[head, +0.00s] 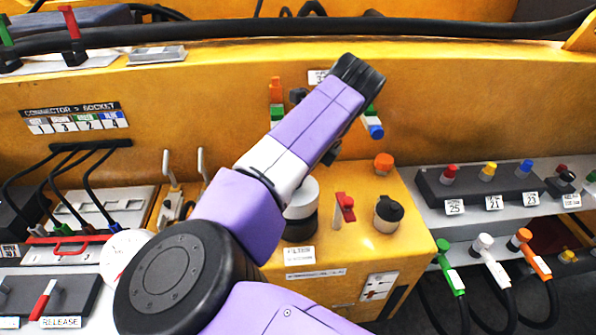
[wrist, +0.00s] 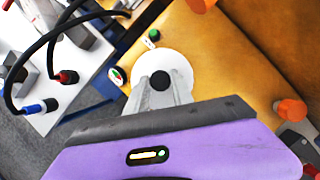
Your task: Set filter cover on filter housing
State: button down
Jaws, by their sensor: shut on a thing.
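The filter cover (wrist: 180,66) is a white disc with a black knob in its middle. My gripper (wrist: 158,88) is shut on this knob in the wrist view. In the head view a white round part, the cover by its look (head: 304,192), shows just above the dark cylindrical filter housing (head: 301,228), behind a plate marked FILTER. My arm hides the left part of both and my fingers there. Whether the cover rests on the housing or is held slightly above it, I cannot tell.
On the yellow ledge right of the housing stand a red-handled valve (head: 344,208), a black cap (head: 388,213) and an orange knob (head: 383,163). A grey connector block (head: 490,185) lies farther right. Cabled sockets (head: 75,225) are at left. A yellow wall rises behind.

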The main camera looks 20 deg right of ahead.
aim_at(310, 193)
jog(key=shift+f+b, duration=0.55)
jog(key=shift+f, duration=0.8)
jog(key=c, duration=1)
grip_release()
jog(key=shift+b+v, duration=0.6)
jog(key=shift+v, duration=3.35)
